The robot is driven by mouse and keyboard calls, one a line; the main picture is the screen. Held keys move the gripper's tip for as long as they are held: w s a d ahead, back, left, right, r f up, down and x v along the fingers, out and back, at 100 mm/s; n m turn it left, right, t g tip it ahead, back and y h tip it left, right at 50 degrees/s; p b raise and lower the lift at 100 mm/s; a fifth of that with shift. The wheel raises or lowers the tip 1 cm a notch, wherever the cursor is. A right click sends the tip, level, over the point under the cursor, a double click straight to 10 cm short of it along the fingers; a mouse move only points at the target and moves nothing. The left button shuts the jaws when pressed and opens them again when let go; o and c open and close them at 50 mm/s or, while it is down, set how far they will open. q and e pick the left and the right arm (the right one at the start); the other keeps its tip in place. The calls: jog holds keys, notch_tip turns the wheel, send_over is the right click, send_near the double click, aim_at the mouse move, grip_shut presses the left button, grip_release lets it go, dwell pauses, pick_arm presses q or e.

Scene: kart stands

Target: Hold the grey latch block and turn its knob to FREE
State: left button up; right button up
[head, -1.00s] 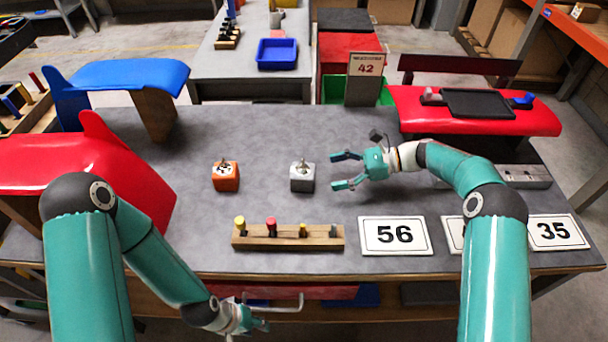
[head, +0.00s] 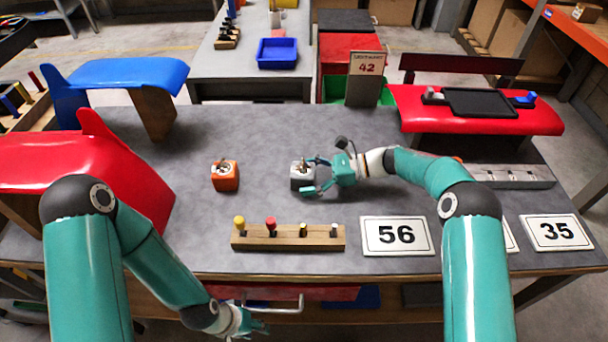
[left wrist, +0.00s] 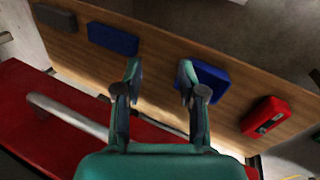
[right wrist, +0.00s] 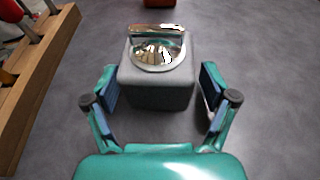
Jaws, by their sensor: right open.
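The grey latch block (head: 300,178) stands on the grey table, and a shiny metal knob (right wrist: 157,50) with a bar handle sits on its top. My right gripper (head: 312,174) is open, with its fingers either side of the block's near part. In the right wrist view my right gripper (right wrist: 160,95) shows a gap between each finger and the block. Any marking for FREE cannot be read. My left gripper (head: 250,324) is low in front of the table's edge. In the left wrist view my left gripper (left wrist: 160,80) is open and empty.
An orange latch block (head: 225,177) stands to the left. A wooden rack (head: 290,240) with several coloured pegs and number plate 56 (head: 397,236) lie nearer the front. Red bodywork (head: 90,170) stands at the left. The table behind the blocks is clear.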

jog(key=c, duration=0.8)
pick_arm(q)
jog(key=shift+c, duration=0.4)
